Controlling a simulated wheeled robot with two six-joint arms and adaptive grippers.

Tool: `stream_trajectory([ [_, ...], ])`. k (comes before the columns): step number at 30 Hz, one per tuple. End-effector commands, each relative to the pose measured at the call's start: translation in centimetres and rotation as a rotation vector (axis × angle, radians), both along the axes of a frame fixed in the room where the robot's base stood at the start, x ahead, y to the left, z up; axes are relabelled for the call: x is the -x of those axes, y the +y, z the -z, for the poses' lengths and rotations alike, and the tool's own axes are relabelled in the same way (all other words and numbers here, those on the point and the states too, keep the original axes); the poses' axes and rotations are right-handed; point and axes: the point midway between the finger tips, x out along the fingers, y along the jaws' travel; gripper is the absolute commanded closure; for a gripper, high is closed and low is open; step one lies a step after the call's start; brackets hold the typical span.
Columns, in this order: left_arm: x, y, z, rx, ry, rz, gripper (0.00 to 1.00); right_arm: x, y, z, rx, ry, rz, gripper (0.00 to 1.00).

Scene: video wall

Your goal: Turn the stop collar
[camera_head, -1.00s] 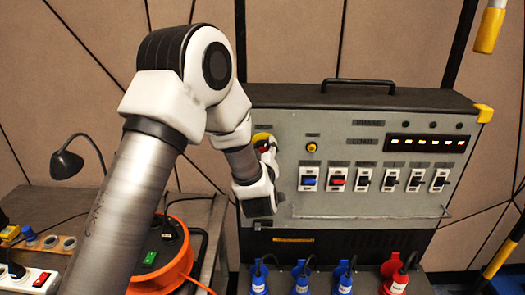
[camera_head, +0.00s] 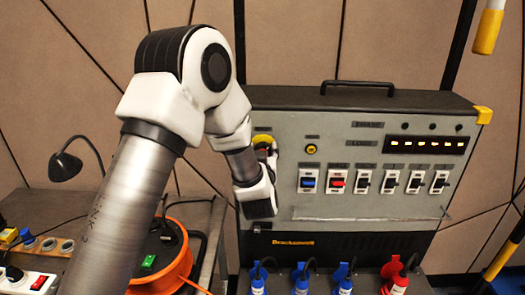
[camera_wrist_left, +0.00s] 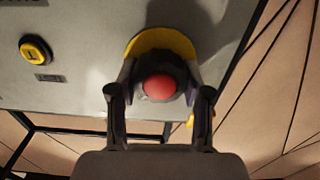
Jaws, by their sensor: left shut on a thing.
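The red stop button (camera_wrist_left: 158,88) shows in the left wrist view, ringed by a dark collar (camera_wrist_left: 157,66) in front of a yellow backing (camera_wrist_left: 165,42). In the head view the yellow backing (camera_head: 262,138) shows at the panel's upper left, and the collar is mostly hidden by my gripper. My left gripper (camera_wrist_left: 160,80) has one finger on each side of the collar and is shut on it. In the head view the left gripper (camera_head: 265,153) is at the panel face, partly hidden by its own wrist. My right gripper is not in view.
The grey control panel (camera_head: 300,235) carries a yellow button (camera_head: 311,149), several rocker switches (camera_head: 363,181) and a lit display (camera_head: 427,144). A clear bar (camera_head: 370,217) runs below the switches. Blue and red plugs (camera_head: 301,278) stand in front. An orange cable reel (camera_head: 165,265) is at left.

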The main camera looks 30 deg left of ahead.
Motion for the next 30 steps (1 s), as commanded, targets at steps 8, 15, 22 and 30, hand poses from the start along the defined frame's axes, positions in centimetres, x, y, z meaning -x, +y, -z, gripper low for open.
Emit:
stream_trajectory([
  [8,-0.1,0.0,-0.3,-0.002,-0.008,0.000,0.25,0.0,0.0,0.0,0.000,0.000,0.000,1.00],
  [15,0.0,0.0,-0.2,0.000,-0.004,0.000,0.25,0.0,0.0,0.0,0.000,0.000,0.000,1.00],
  [22,1.3,-1.0,-0.1,-0.001,-0.002,0.003,0.25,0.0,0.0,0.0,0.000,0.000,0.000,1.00],
  [30,7.1,-4.6,-0.2,-0.007,-0.002,0.005,0.25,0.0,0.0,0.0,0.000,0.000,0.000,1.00],
])
